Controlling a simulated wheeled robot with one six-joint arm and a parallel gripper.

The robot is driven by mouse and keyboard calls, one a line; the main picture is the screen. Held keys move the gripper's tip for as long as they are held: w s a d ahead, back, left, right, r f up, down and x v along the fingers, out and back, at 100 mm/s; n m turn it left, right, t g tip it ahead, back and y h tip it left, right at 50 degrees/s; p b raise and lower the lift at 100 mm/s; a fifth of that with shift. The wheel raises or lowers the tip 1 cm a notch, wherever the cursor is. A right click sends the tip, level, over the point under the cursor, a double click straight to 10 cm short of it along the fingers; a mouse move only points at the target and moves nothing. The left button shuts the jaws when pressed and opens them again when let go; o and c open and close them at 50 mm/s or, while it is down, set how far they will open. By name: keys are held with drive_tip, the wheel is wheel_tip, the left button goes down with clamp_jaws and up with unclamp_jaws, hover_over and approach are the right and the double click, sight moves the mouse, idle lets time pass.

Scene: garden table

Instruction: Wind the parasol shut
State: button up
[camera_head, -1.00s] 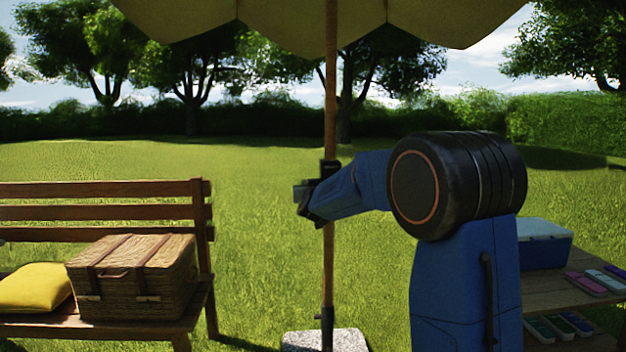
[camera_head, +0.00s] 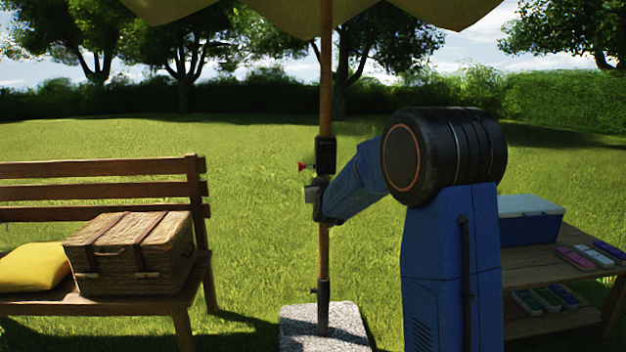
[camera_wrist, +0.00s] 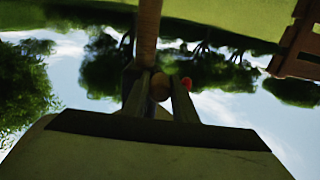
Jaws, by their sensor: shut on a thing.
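The parasol's wooden pole (camera_head: 325,85) stands upright, with only the lower edge of the open-looking canopy (camera_head: 290,18) visible at the top. A black crank housing (camera_head: 325,155) sits on the pole, with a small red part (camera_head: 303,167) at its left; a red part also shows in the wrist view (camera_wrist: 187,83). My gripper (camera_head: 312,194) is beside the pole, just below the housing. In the wrist view its fingers (camera_wrist: 160,97) are closed on a rounded brown piece, seemingly the crank handle (camera_wrist: 160,86). The fingers and pole partly hide the crank.
The pole stands in a stone base (camera_head: 345,322). A wooden bench (camera_head: 100,188) at left holds a wicker basket (camera_head: 125,255) and a yellow cushion (camera_head: 35,268). A shelf table (camera_head: 545,275) at right holds a blue cooler (camera_head: 530,222) and several small coloured items. Open lawn lies behind.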

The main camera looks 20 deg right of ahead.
drive_tip(key=s+d+r, duration=0.3)
drive_tip(key=d, duration=0.7)
drive_tip(key=shift+d+r, duration=0.2)
drive_tip(key=shift+r, duration=0.15)
